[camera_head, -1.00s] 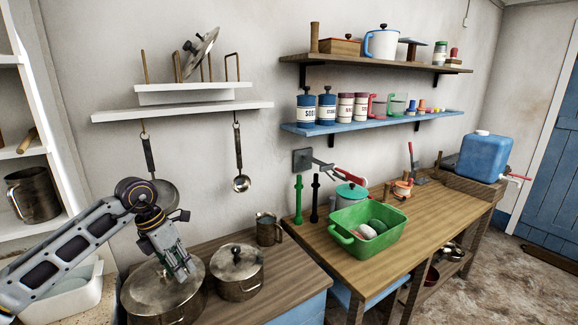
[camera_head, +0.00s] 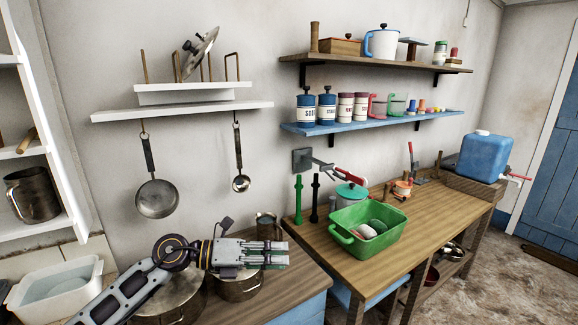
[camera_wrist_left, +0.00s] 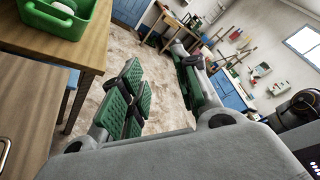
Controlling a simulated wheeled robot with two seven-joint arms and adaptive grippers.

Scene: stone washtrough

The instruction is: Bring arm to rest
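My left arm comes in from the lower left in the head view. Its gripper (camera_head: 283,253) points right, above the wooden counter and just in front of the small metal jug (camera_head: 266,222). It partly covers the lidded pot (camera_head: 236,289) below it. In the left wrist view the green-padded fingers (camera_wrist_left: 163,75) stand apart with nothing between them, so it is open and empty. My right gripper shows in neither view.
The green basin (camera_head: 368,243) with dishes stands on the wooden table (camera_head: 440,200) to the right of the gripper. A white tub (camera_head: 55,290) is at lower left.

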